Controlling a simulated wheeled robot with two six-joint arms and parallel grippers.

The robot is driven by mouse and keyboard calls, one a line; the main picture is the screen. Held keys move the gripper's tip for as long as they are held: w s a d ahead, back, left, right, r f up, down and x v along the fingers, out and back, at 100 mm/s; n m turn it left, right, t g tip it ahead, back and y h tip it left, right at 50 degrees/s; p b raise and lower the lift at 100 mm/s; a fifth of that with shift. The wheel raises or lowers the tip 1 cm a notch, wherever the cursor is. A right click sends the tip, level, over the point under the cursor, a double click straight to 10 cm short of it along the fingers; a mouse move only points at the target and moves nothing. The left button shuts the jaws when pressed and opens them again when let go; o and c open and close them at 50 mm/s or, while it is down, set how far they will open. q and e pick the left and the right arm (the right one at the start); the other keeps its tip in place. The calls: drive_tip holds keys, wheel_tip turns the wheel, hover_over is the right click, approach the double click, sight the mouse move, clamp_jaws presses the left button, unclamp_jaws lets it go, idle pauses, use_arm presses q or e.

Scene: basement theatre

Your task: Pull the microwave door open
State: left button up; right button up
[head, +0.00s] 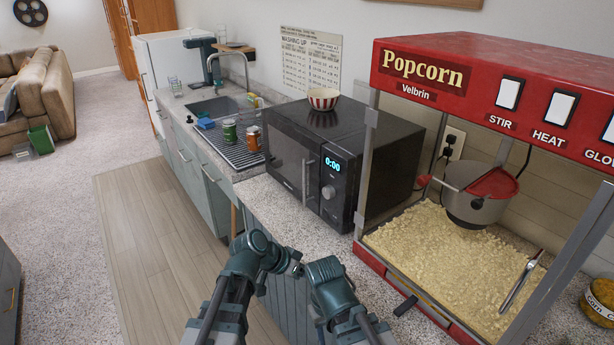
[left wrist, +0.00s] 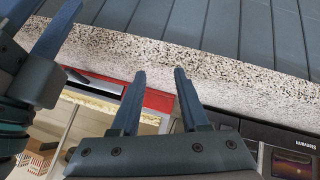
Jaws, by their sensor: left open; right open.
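The black microwave (head: 380,145) stands on the counter. Its dark front door (head: 287,157) is shut, with an upright handle (head: 305,180) beside the lit display and knob. In the left wrist view, part of the microwave front (left wrist: 270,132) shows upside down at lower right. My left gripper (left wrist: 157,72) is open and empty, near the counter's front edge and apart from the handle. My right gripper (left wrist: 43,14) shows partly at the upper left of that view, its fingers apart and empty. In the head view both arms reach in from below; their fingers are hard to make out.
A red popcorn machine (head: 480,75) stands right of the microwave. A striped bowl (head: 323,98) sits on top of the microwave. A green can (head: 230,132) and an orange-brown can (head: 253,138) stand left, by the sink (head: 212,107). The speckled counter (head: 262,196) before the microwave is bare.

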use_arm(q)
drive_tip(key=w+a+r+t+h+b, duration=0.1)
drive_tip(key=w+a+r+t+h, duration=0.1)
drive_tip(key=w+a+r+t, duration=0.45)
drive_tip(key=w+a+r+t+h, duration=0.2)
drive_tip(key=w+a+r+t, duration=0.25)
drive_tip(key=w+r, duration=0.45)
drive_tip(key=f+x, duration=0.1)
drive_tip(key=x, duration=1.3)
drive_tip(key=shift+w+a+f+g, duration=0.25)
drive_tip(key=shift+w+a+g, duration=0.05)
drive_tip(key=shift+w, duration=0.15)
clamp_jaws()
